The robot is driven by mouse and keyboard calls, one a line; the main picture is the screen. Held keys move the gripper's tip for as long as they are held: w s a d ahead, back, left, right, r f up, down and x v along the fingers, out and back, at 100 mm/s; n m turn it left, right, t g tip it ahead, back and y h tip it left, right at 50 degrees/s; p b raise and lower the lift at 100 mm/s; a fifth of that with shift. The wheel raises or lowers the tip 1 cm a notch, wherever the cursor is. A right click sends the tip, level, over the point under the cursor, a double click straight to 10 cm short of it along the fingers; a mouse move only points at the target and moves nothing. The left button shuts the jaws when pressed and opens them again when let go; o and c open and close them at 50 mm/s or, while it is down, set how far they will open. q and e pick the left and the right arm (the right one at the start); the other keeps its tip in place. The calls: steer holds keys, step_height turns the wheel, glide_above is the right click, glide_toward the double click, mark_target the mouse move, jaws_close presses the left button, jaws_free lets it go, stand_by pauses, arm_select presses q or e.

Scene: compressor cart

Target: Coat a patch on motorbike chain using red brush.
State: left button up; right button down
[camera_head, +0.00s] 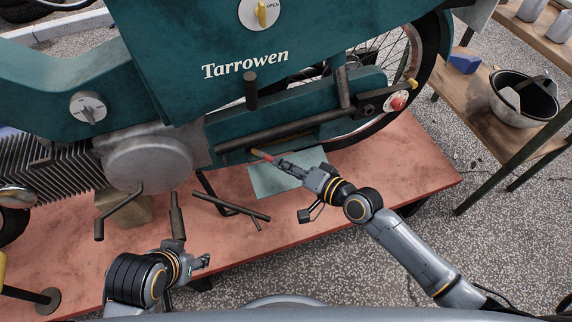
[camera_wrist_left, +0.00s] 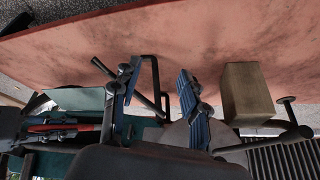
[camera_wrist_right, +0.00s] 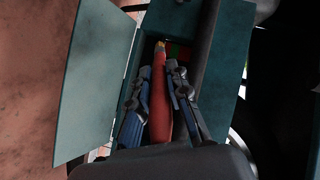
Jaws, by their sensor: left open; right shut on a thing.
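The red brush (camera_head: 263,155) is in my right gripper (camera_head: 282,164), shut on its handle, in front of the lower chain case (camera_head: 290,130) of the teal motorbike. In the right wrist view the red brush (camera_wrist_right: 160,100) lies between both fingers, its pale tip pointing into a recess of the teal case. Small red and green patches (camera_wrist_right: 177,52) show there beside the tip; contact cannot be told. The chain itself is not clearly visible. My left gripper (camera_head: 204,262) is open and empty over the front of the red platform; its spread fingers show in the left wrist view (camera_wrist_left: 160,95).
The motorbike stands on a red platform (camera_head: 410,165). The bike's stand (camera_head: 230,205), pedal lever (camera_head: 118,212) and a wooden block (camera_head: 128,208) sit near my left gripper. A bucket (camera_head: 505,105) stands on the right bench.

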steer(key=shift+w+d+f+b, duration=0.1)
steer(key=shift+w+d+b, duration=0.15)
steer(key=shift+d, duration=0.25)
arm_select(q)
steer(key=w+d+r+t+b, duration=0.1)
steer(key=w+r+t, duration=0.2)
steer(key=w, duration=0.2)
steer(key=w+d+r+t+h+b, duration=0.1)
steer(key=w+d+r+t, duration=0.1)
steer(key=w, duration=0.3)
steer(key=shift+w+d+r+t+h, duration=0.15)
steer(key=shift+d+r+t+h, duration=0.25)
steer(key=shift+t, duration=0.3)
arm_select(e)
steer(key=shift+w+d, duration=0.25)
steer(key=shift+d, duration=0.45)
steer(key=shift+w+d, duration=0.2)
steer(key=shift+d, duration=0.5)
arm_select(q)
steer(key=shift+a, duration=0.15)
